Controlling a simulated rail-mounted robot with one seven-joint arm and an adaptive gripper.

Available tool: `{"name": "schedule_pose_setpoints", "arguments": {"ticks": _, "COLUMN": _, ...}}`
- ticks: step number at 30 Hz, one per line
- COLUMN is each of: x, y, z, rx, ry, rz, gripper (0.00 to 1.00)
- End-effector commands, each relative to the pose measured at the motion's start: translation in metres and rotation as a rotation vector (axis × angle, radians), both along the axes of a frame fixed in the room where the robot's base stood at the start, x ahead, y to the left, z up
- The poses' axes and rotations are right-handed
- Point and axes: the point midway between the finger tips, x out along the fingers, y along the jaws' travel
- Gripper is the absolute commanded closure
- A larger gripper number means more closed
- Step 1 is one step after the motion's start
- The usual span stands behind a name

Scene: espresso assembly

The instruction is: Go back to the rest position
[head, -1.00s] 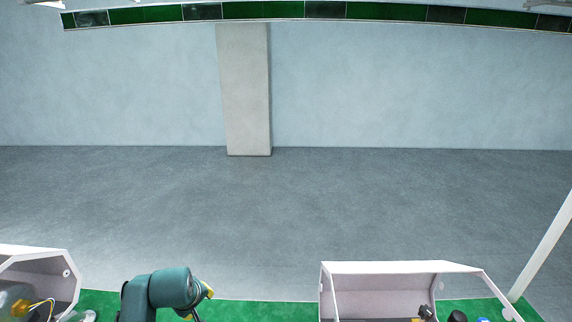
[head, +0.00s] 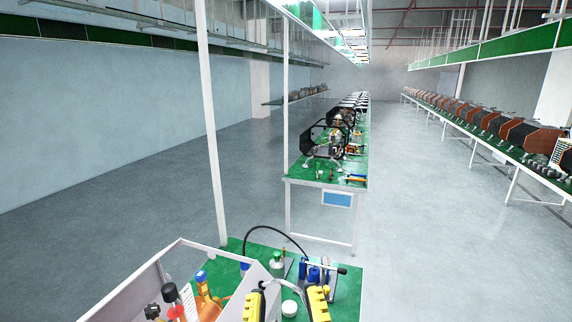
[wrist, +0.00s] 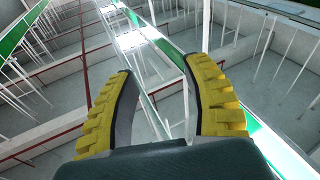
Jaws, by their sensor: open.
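My gripper (head: 287,298) shows at the bottom of the head view, with its two yellow ribbed fingers apart. In the wrist view my gripper (wrist: 160,85) is open, with nothing between the fingers. Behind them the wrist view shows the hall's white frames, lamps and green strips, tilted. In the head view the fingers appear over the near green bench (head: 345,290). The rest of the arm is cut off by the frame's lower edge.
A white open housing (head: 165,275) with parts in it stands left of the fingers. A second bench (head: 310,172) stands farther back. Grey floor (head: 420,220) is clear on the right.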

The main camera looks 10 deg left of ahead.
Motion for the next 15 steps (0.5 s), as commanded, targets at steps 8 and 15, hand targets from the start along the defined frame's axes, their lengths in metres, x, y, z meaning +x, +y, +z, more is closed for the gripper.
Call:
{"name": "schedule_pose_setpoints", "arguments": {"ticks": 8, "x": -0.049, "y": -0.099, "z": 0.086, "rx": 0.110, "ry": -0.185, "rz": -0.180, "gripper": 0.51}}
{"name": "schedule_pose_setpoints", "arguments": {"ticks": 15, "x": -0.048, "y": -0.099, "z": 0.175, "rx": 0.116, "ry": -0.180, "rz": -0.178, "gripper": 0.51}}
